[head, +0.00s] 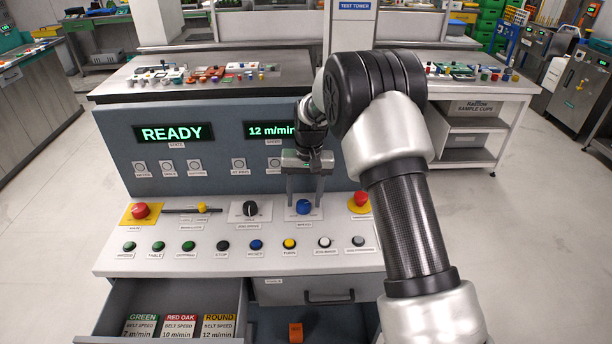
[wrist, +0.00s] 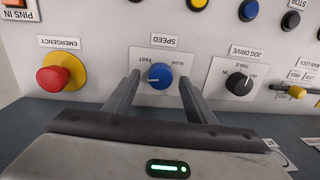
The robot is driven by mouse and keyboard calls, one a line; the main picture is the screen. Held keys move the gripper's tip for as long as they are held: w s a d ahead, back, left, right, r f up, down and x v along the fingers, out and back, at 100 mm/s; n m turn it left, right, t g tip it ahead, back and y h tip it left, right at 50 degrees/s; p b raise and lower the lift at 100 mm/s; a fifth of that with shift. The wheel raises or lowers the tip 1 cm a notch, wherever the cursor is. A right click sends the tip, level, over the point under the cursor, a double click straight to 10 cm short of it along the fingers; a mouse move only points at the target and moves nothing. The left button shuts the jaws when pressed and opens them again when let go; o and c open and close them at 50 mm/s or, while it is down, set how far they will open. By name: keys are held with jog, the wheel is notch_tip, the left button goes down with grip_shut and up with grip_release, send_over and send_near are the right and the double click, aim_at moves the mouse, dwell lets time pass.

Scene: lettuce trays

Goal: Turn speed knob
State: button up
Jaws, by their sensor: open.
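The blue speed knob (head: 304,207) sits on a white plate on the sloped console panel. It also shows in the wrist view (wrist: 160,76), where its plate reads SPEED, SLOW and FAST and its small white mark lies toward the FAST side. My gripper (head: 304,196) is open and points down at the knob. In the wrist view my two fingers (wrist: 159,84) stand on either side of the knob, with a gap visible on each side. The speed display (head: 270,130) reads 12 m/min, its right end hidden by my arm.
A black jog drive knob (head: 250,209) and a red emergency button (head: 360,200) flank the speed knob. Several push buttons line the front, including a yellow one (head: 289,243). An open drawer (head: 115,300) holds belt speed cards: ROUND (head: 219,325) reads 12 m/min, RED OAK 10 m/min.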

aim_at(308, 203)
notch_tip(308, 203, up, 16)
jog(key=d, duration=0.1)
jog(key=shift+r, duration=0.25)
jog(key=s+d+r+t+p, duration=0.1)
jog(key=s+d+r, duration=0.2)
jog(key=s+r, duration=0.5)
jog(key=s+d+r+t+p, duration=0.2)
jog(key=s+d+r, duration=0.2)
jog(key=s+r, duration=0.3)
jog(key=s+d+f+t+p, duration=0.1)
jog(key=s+d+t+p, duration=0.1)
jog(key=s, duration=1.6)
jog(key=shift+s+d+t+h, duration=0.3)
jog(key=shift+d+h, duration=0.1)
jog(key=shift+d, duration=0.4)
jog(key=shift+a, duration=0.1)
